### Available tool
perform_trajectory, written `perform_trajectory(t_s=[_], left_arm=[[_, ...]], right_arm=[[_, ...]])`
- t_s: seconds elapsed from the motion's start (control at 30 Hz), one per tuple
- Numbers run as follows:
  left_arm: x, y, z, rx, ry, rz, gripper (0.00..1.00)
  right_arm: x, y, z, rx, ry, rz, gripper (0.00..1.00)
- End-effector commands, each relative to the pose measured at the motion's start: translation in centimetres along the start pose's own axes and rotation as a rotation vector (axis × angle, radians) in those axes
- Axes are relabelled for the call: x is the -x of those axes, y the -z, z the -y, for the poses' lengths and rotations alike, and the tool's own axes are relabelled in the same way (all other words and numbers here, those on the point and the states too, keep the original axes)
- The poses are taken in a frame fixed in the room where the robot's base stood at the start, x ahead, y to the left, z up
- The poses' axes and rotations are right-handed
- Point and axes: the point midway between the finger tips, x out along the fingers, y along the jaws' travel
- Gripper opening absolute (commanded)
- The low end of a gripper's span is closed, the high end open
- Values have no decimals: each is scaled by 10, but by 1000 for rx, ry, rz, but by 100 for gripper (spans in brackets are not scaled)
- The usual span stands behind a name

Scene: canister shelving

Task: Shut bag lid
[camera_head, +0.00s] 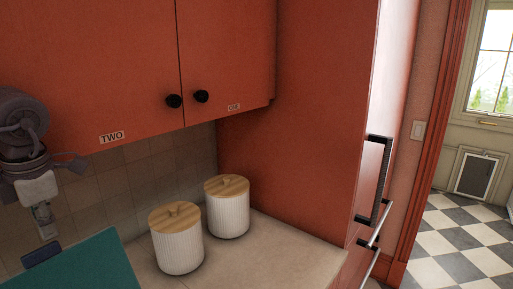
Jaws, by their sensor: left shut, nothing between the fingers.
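A teal flat panel (85,264), which looks like the bag's lid, shows at the bottom left and is cut off by the frame's lower edge. A small dark blue piece (41,253) sits at its upper left edge; I cannot tell if it is a handle or a clasp. My left gripper (47,232) comes in from the left and points down, just above the dark blue piece. It is shut and empty. I cannot tell if it touches the piece. The rest of the bag is out of view. My right gripper is not in view.
Two white ribbed canisters with wooden lids (178,245) (227,212) stand on the beige counter (285,250), right of the teal panel. Red upper cabinets (90,60) hang above. A tall red cabinet (310,130) closes the right side. The counter's front right is clear.

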Motion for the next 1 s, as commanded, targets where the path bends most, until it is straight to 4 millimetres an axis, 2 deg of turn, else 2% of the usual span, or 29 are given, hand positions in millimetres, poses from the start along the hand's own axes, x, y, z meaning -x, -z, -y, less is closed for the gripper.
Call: perform_trajectory(t_s=[0.37,1.0], left_arm=[[0,0,1,0,0,0,0],[10,0,17,-1,0,0,0]], right_arm=[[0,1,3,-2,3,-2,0],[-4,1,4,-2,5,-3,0]])
